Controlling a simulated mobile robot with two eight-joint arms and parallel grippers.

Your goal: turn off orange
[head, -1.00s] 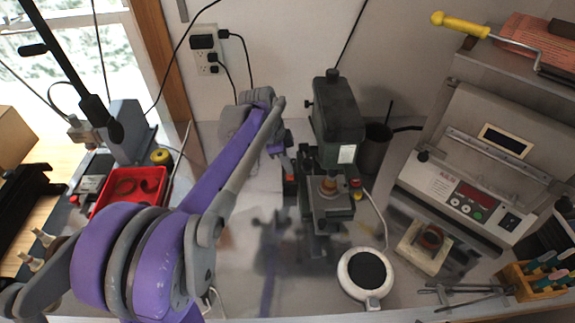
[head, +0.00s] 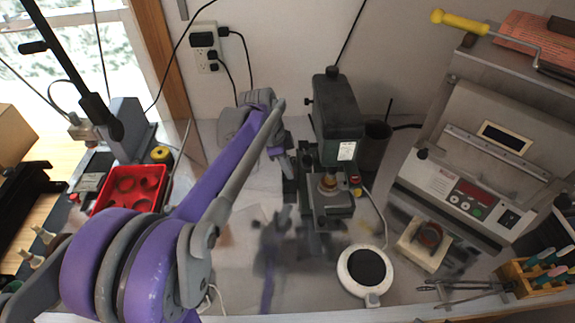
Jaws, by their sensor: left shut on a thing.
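The dark green press (head: 336,112) stands upright at the back of the bench in the head view. A brown-orange round part (head: 328,183) sits under its head. A small red and yellow control (head: 356,187) is on its right side. My left gripper (head: 287,166) is at the press's left side, seen from behind and partly hidden by its own wrist. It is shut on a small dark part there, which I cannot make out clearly. No orange shows on that part now. My right gripper is not in view.
A red tray (head: 131,170) is at the left. A white round plate with a black top (head: 367,268) stands in front of the press. A dark cup (head: 374,148) is close behind the press.

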